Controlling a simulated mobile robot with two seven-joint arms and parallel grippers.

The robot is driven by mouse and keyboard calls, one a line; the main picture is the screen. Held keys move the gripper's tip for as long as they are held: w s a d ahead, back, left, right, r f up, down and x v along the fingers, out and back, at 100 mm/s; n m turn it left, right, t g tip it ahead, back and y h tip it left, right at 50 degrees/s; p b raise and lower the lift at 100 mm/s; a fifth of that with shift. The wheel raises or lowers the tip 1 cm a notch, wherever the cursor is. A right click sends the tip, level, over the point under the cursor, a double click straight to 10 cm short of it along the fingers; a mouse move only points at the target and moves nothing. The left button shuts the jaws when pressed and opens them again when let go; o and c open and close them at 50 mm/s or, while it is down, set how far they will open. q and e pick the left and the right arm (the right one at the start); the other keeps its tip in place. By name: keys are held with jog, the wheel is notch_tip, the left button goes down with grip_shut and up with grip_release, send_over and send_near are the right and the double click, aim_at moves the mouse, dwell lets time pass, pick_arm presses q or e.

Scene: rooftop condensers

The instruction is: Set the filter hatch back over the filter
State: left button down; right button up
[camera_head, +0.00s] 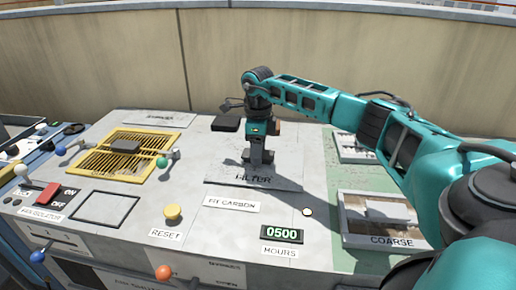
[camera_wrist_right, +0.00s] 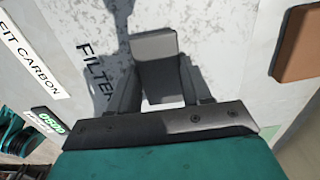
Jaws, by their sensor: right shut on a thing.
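My right gripper (camera_head: 262,158) is shut on a grey upright handle block, which shows between its fingers in the right wrist view (camera_wrist_right: 156,58). It stands over the grey plate marked FILTER (camera_head: 288,182), which I take for the filter hatch. The plate appears to lie flat on the panel top. I cannot tell whether it is fully seated. The filter itself does not show beneath it. The gripper and its shadow cover part of the plate. My left gripper is not in view.
A yellow grate (camera_head: 100,160) is at the left. In front are the FIT CARBON label (camera_head: 231,204), a yellow RESET knob (camera_head: 173,212) and the HOURS counter (camera_head: 282,233). A dark block (camera_head: 226,123) lies behind. The COARSE tray (camera_head: 385,241) is at the right, near my arm.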

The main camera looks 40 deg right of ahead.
jog(key=shift+f, duration=0.1)
dwell(0.6)
jog(key=o, duration=1.4)
notch_tip(320, 180, up, 13)
jog(key=p, duration=0.3)
jog(key=shift+f, duration=0.1)
